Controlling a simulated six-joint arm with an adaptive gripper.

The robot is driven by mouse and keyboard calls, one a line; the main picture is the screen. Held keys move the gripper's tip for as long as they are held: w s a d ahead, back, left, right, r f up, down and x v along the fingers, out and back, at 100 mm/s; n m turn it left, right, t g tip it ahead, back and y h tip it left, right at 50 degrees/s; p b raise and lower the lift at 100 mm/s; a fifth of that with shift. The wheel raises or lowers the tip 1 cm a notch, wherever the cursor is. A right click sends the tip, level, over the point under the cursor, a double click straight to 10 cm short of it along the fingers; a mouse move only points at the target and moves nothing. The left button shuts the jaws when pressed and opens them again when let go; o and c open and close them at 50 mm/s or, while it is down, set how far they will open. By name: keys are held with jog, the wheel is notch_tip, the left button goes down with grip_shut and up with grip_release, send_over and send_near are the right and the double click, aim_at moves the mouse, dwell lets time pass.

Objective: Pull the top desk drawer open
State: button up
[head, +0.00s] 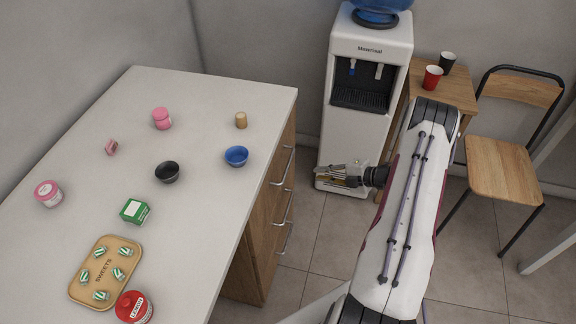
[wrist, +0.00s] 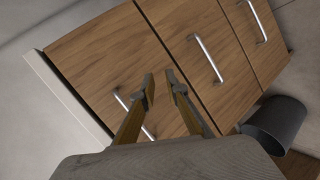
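The desk (head: 215,100) has a wooden drawer stack under its white top. In the wrist view the top drawer (wrist: 95,60) lies beside the white top's edge, and its front looks flush with the others. Its silver bar handle (wrist: 121,99) is partly covered by a finger of my gripper (wrist: 160,78). The handle also shows in the head view (head: 289,160). My gripper is open and empty, its two fingertips apart in front of the drawer fronts. In the head view my gripper (head: 328,172) is right of the drawers, with a gap to the handles.
Lower handles (wrist: 206,58) follow below the top one. A dark bin (wrist: 275,122) stands beside the drawers. A water dispenser (head: 365,100) stands behind my gripper, and a chair (head: 500,165) is at right. Bowls, jars and a sweets tray (head: 78,282) lie on the desk.

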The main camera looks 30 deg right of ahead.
aim_at(288, 165)
jog(key=s+a+r+n+y, duration=0.1)
jog(key=a+r+n+y, duration=0.4)
jog(key=r, duration=0.3)
jog(key=shift+a+n, duration=0.35)
jog(key=shift+n, duration=0.35)
jog(key=shift+x, duration=3.9)
jog(key=shift+r, duration=0.1)
grip_shut()
jog(key=shift+d, duration=0.1)
